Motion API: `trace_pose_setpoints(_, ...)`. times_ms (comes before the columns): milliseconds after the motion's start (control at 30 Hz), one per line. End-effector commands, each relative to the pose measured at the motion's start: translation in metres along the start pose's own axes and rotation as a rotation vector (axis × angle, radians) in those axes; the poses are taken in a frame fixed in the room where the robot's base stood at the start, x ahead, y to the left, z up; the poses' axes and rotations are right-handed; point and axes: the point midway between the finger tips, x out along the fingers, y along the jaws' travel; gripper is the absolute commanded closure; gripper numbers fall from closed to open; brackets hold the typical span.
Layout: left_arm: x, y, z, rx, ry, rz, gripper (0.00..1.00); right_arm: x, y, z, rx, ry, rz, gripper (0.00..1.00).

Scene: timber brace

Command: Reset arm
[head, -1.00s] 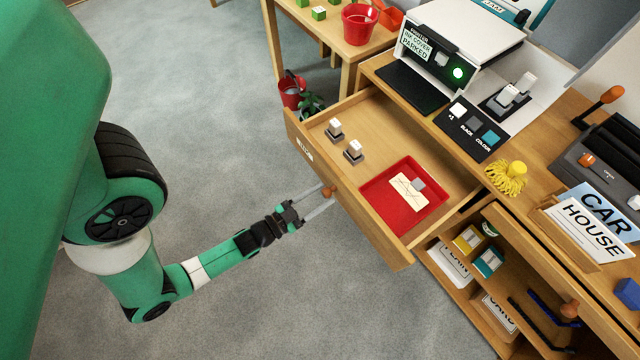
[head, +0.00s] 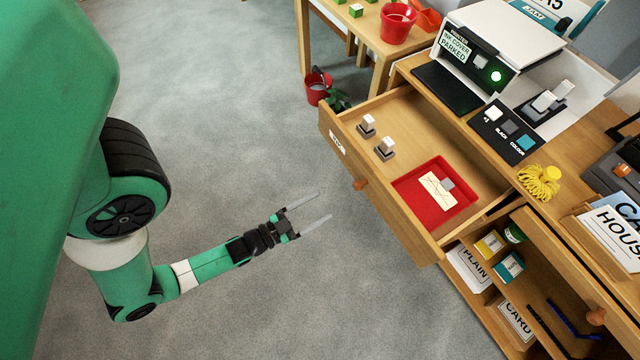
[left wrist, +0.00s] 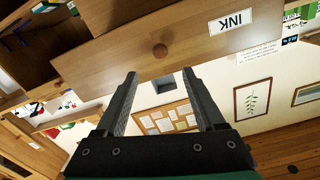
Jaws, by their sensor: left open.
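My left gripper (head: 324,210) is open and empty in the head view, over the grey floor to the left of the open drawer (head: 388,215). Its fingertips are apart from the drawer's round wooden knob (head: 360,184). In the left wrist view the two open fingers (left wrist: 168,88) point toward the drawer front, with the knob (left wrist: 160,50) beyond them and the INK label (left wrist: 232,23) upside down. My right gripper is in neither view.
The drawer holds a red tray (head: 462,200) with a card and two small stamp-like blocks (head: 385,147). A printer (head: 490,60) stands on the desk. A lower shelf compartment (head: 480,275) is open with boxes inside. A red pot (head: 318,88) stands on the floor. The floor around my left arm is clear.

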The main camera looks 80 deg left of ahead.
Motion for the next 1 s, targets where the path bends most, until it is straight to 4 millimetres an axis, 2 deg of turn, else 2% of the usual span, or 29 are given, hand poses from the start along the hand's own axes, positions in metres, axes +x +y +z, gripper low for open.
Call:
trace_pose_setpoints(633, -0.003, 0.002, -0.001, 0.000, 0.002, 0.006, 0.29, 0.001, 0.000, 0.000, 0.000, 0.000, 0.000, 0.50)
trace_pose_setpoints(733, 0.005, 0.004, -0.013, 0.002, 0.027, 0.028, 0.29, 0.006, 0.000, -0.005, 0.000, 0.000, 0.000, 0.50)
trace_pose_setpoints(767, 0.012, 0.005, -0.021, 0.004, 0.048, 0.036, 0.29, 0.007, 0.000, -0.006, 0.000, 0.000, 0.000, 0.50)
trace_pose_setpoints(867, 0.052, 0.006, -0.062, 0.012, 0.163, 0.060, 0.29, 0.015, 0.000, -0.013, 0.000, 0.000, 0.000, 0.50)
trace_pose_setpoints(967, 0.099, 0.008, -0.131, 0.015, 0.338, 0.075, 0.29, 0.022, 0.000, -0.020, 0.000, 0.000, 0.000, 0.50)
trace_pose_setpoints(1000, 0.116, 0.008, -0.164, 0.011, 0.415, 0.077, 0.29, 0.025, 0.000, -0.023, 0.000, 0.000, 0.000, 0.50)
